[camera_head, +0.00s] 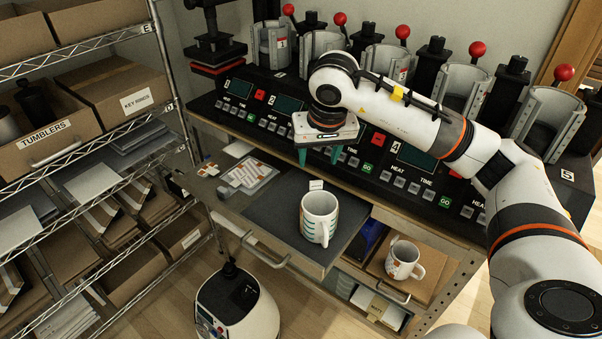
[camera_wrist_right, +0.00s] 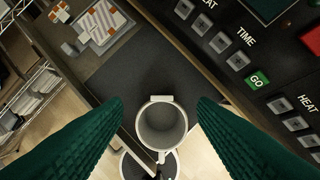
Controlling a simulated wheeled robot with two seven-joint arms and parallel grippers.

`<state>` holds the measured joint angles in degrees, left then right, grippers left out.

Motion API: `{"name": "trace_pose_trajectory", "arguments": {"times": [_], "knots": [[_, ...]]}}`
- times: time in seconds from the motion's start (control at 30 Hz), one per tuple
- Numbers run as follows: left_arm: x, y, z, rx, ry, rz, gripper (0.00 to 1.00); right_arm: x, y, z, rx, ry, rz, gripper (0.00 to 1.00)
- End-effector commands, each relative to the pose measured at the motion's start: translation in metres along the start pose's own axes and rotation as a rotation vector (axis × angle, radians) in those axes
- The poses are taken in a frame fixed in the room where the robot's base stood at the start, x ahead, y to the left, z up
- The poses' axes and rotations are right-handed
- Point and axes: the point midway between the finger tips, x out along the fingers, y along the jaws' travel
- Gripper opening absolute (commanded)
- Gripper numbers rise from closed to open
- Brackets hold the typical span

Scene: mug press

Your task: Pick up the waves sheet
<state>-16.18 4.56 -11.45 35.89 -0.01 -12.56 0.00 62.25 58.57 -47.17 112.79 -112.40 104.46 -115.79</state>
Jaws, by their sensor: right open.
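Patterned sheets (camera_head: 248,175) with grey and orange print lie at the back left of the pulled-out drawer. They also show at the upper left of the right wrist view (camera_wrist_right: 102,24). I cannot tell which print is the waves one. My right gripper (camera_head: 318,156) is open and empty, pointing down above the back of the drawer, to the right of the sheets. In the right wrist view its green fingers (camera_wrist_right: 160,102) are spread wide, with a white mug (camera_wrist_right: 162,125) showing between them, lower down. My left gripper is not in view.
The mug (camera_head: 319,217) with teal and orange print stands on the dark drawer mat (camera_head: 275,205). A second mug (camera_head: 403,261) stands in the compartment to the right. The press bench (camera_head: 290,125) with red-knobbed presses runs behind. A wire shelf (camera_head: 90,150) with boxes stands left.

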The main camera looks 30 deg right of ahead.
Motion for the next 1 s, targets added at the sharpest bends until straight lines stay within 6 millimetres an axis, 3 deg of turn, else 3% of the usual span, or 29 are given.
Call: {"name": "trace_pose_trajectory", "arguments": {"times": [0.17, 0.47, 0.57, 0.8, 1.0], "knots": [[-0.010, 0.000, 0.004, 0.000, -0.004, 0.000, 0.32, 0.018, -0.007, 0.002, -0.003, 0.001, -0.030, 0.53], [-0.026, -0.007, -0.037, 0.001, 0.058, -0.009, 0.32, 0.062, -0.006, 0.001, -0.003, -0.001, -0.024, 0.53], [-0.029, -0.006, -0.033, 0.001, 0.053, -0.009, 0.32, 0.067, -0.005, 0.001, -0.003, -0.001, -0.023, 0.53], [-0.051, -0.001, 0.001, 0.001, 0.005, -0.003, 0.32, 0.098, 0.002, -0.003, -0.003, 0.003, -0.023, 0.53], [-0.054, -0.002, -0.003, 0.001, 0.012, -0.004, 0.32, 0.117, 0.001, -0.003, -0.003, -0.002, -0.022, 0.53]]}}
